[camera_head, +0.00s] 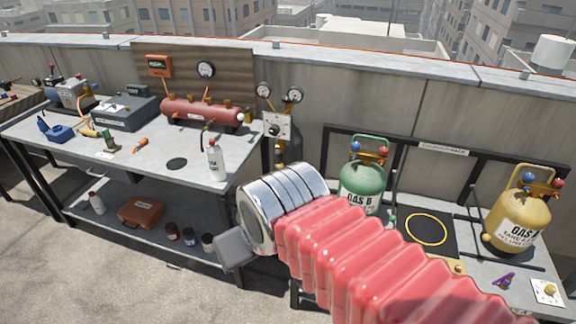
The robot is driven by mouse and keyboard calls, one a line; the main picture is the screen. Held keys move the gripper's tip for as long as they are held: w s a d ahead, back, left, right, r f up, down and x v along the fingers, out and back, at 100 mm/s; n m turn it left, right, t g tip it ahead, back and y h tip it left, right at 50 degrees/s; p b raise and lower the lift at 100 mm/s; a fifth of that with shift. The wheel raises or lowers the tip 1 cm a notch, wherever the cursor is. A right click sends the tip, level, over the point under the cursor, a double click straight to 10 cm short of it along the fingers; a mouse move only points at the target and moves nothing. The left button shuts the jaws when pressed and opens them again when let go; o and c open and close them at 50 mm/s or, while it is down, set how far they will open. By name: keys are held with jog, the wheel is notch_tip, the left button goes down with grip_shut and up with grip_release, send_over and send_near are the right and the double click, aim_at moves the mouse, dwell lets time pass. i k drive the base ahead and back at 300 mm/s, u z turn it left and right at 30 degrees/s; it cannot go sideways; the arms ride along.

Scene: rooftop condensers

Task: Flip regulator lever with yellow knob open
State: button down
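I cannot make out for certain a regulator lever with a yellow knob. A wall panel (277,127) with two gauges on top and a dark knob stands behind the bench, with brass fittings below it. A small yellow knob (548,289) sits on a white plate at the far right. The green GAS B cylinder (362,183) and the yellow GAS A cylinder (518,222) carry red and blue knobs on their tops. My gripper (236,250) shows only as a grey part beyond the silver rings of my arm, low in front of the bench; its fingers are not clear.
The left bench (140,165) holds a red tank (200,112), a white bottle (216,162) and tools. Its lower shelf has an orange case (140,213) and jars. On the right bench lie a black mat (440,252) with a yellow ring and a purple item (504,281).

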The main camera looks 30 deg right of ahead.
aim_at(280, 164)
jog(key=z, duration=0.05)
jog(key=i, duration=1)
jog(key=u, duration=0.05)
